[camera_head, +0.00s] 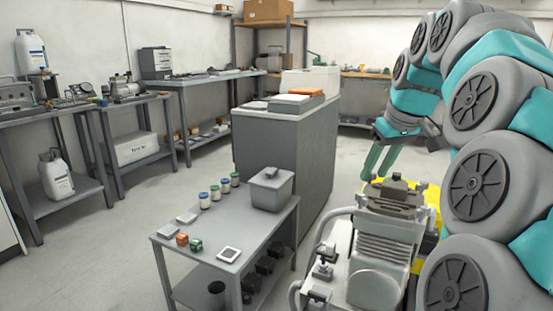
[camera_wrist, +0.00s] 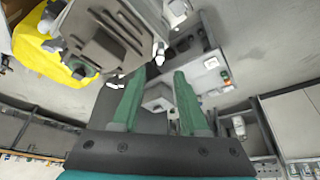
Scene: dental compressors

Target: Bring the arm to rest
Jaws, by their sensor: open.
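My gripper (camera_head: 381,160) hangs at the end of my raised, folded grey and teal arm on the right of the head view. Its two green fingers point down, above and behind the grey compressor (camera_head: 380,250). In the wrist view my gripper (camera_wrist: 156,100) shows two green fingers spread apart with nothing between them. The compressor also shows at the top left of the wrist view (camera_wrist: 105,38), apart from the fingers.
A low grey table (camera_head: 215,262) holds a lidded grey bin (camera_head: 270,188), several small jars and two small cubes. A tall grey cabinet (camera_head: 275,150) stands behind it. Something yellow (camera_head: 433,196) is beside the compressor.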

